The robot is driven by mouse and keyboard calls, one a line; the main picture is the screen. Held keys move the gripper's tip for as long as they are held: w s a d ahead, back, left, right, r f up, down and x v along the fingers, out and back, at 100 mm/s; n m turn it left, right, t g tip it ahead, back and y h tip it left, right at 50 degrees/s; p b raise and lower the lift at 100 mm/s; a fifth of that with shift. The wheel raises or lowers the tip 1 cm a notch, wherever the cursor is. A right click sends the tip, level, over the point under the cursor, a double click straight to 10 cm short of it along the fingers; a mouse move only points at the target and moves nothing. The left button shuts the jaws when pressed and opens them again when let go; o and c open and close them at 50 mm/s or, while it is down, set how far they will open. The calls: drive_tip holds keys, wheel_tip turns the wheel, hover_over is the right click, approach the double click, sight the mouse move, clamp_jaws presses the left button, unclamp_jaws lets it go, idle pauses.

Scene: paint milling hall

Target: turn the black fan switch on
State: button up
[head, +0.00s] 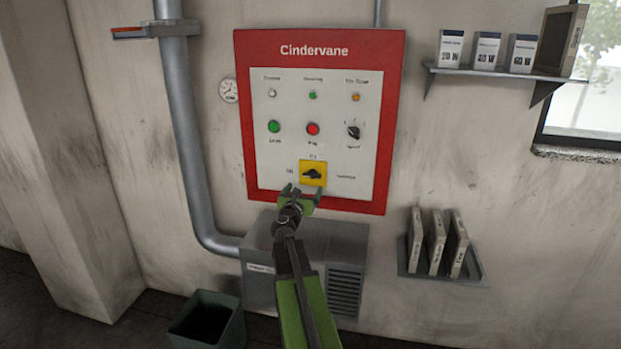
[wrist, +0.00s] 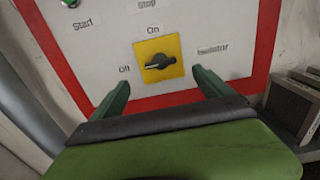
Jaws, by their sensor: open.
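A black rotary switch (head: 313,174) sits on a yellow plate low on the panel. It also shows in the wrist view (wrist: 158,63), its handle lying nearly level, with "Off" at its left, "On" above and "Isolator" at its right. A second black knob (head: 354,132) is higher on the panel's right; its handle is tilted and its label is too small to read. My gripper (head: 303,191) is open and empty just below the yellow plate. In the wrist view its fingers (wrist: 160,80) stand apart, either side of and below the switch, with no contact visible.
The red-framed panel (head: 243,120) also carries a green button (head: 274,126), a red button (head: 312,129) and small lamps. A grey box (head: 262,258) is below, a bin (head: 207,318) at lower left, a pipe (head: 185,130) left. Shelves are at right.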

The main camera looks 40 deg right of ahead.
sight(311, 176)
drive_tip(key=x, duration=1.1)
drive_tip(key=c, duration=1.4)
